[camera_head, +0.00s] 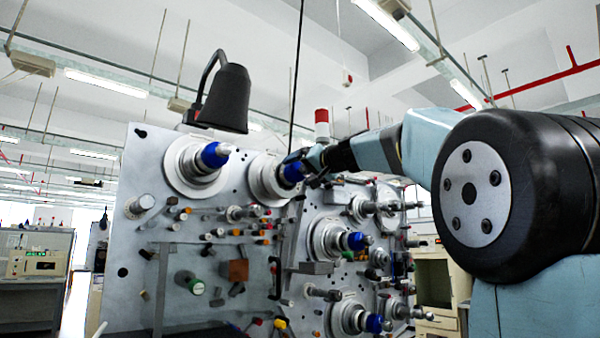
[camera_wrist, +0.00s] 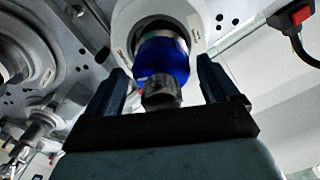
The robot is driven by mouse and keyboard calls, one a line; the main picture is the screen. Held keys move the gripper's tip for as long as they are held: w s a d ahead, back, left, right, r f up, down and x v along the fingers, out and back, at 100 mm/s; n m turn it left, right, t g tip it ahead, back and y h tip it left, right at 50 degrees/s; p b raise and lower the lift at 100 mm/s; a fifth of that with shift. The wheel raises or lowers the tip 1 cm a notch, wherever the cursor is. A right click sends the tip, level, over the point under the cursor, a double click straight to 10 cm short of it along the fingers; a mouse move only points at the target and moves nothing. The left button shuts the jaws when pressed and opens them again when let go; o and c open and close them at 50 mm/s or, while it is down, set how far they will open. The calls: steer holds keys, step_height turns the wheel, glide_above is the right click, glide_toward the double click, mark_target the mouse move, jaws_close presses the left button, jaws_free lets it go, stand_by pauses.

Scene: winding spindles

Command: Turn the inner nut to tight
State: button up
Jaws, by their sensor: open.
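My gripper (camera_head: 303,161) is at the upper middle spindle of the machine panel in the head view. In the wrist view my gripper (camera_wrist: 166,85) is open, with one finger on each side of the spindle end. A blue nut (camera_wrist: 162,60) sits on that spindle, with a grey tip (camera_wrist: 161,92) in front of it between the fingers. Both fingers look apart from the nut. In the head view the same blue nut (camera_head: 292,173) is partly hidden by my gripper. A second upper spindle with a blue nut (camera_head: 213,155) is to its left.
The grey machine panel (camera_head: 150,185) carries several knobs and rollers below the spindles. Two lower spindles have blue nuts, one at mid height (camera_head: 356,241) and one lower (camera_head: 374,323). A black lamp-shaped hood (camera_head: 226,98) stands above the panel. A red switch (camera_wrist: 299,16) hangs at upper right.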

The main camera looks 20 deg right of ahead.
steer(key=v, duration=1.3)
steer(key=s+a+f+g+h, duration=0.1)
steer(key=s+a+f+g, duration=0.15)
steer(key=f, duration=0.55)
steer(key=s+a+f+g+h, duration=0.1)
steer(key=s+a+f+g, duration=0.15)
steer(key=f, duration=0.65)
steer(key=s+a+f+g+h, duration=0.1)
steer(key=s+f, duration=0.2)
steer(key=f, duration=0.5)
steer(key=s+f+g+h, duration=0.1)
steer(key=s+f, duration=0.3)
steer(key=f, duration=0.4)
steer(key=s+f+n+g+h, duration=0.1)
steer(key=s+f+g, duration=0.1)
steer(key=s+f, duration=0.3)
steer(key=s+f+g+h, duration=0.2)
steer(key=s+f, duration=0.2)
steer(key=f, duration=0.8)
steer(key=shift+s+n, duration=0.3)
steer(key=shift+s, duration=0.05)
steer(key=shift+r, duration=0.1)
steer(key=shift+c, duration=0.3)
